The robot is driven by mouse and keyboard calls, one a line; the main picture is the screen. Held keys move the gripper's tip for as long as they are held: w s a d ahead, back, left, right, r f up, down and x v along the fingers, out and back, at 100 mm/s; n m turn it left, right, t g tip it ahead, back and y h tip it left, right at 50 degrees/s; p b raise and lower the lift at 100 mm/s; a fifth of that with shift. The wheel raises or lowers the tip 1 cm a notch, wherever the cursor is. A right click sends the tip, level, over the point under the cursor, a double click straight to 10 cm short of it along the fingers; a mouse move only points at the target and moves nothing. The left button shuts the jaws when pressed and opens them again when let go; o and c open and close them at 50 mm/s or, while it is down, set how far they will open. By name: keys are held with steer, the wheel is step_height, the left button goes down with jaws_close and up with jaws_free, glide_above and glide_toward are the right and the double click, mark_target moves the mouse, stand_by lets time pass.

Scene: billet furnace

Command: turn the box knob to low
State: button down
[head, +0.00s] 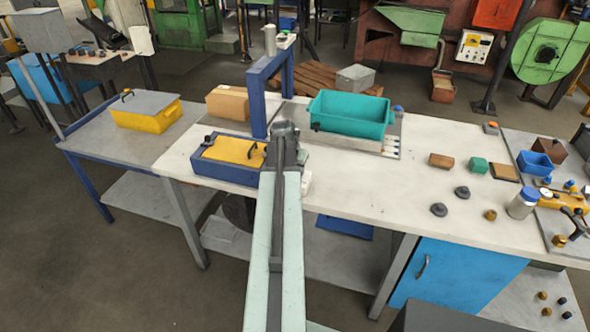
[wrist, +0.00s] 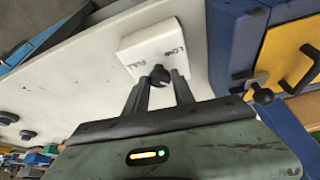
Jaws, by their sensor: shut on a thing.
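In the wrist view a small white box (wrist: 150,45) carries a round black knob (wrist: 160,75) on its face. Dark lettering stands at two places on the face; one label seems to read LOW, toward the upper right, the other FULL, toward the left. My gripper (wrist: 164,84) is shut on the knob, with one finger on each side. Which way the knob points is hard to tell. In the head view a sliver of the white box (head: 307,182) shows at the bench's front edge beside my arm, which hides the knob and fingers.
A blue box with a yellow lid (head: 236,150) and black handle stands close by; it also shows in the wrist view (wrist: 295,45). A blue frame (head: 257,100) rises behind. A teal bin (head: 350,114) stands to the right. The bench's middle front is fairly clear.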

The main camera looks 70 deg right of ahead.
steer(key=n+t, duration=0.1)
steer(key=n, duration=0.3)
steer(key=n+t, duration=0.1)
steer(key=n, duration=0.1)
steer(key=shift+s+n+t+y, duration=0.25)
steer(key=shift+n+t+y, duration=0.05)
steer(key=shift+y, duration=0.1)
steer(key=n, duration=0.3)
steer(key=n+t+y, duration=0.1)
steer(key=n, duration=0.1)
steer(key=shift+s+d+n+t, duration=0.2)
steer(key=shift+n+t, duration=0.1)
steer(key=shift+n, duration=0.1)
steer(key=shift+y, duration=0.3)
steer(key=c, duration=1.1)
jaws_free()
steer(key=shift+o, duration=0.2)
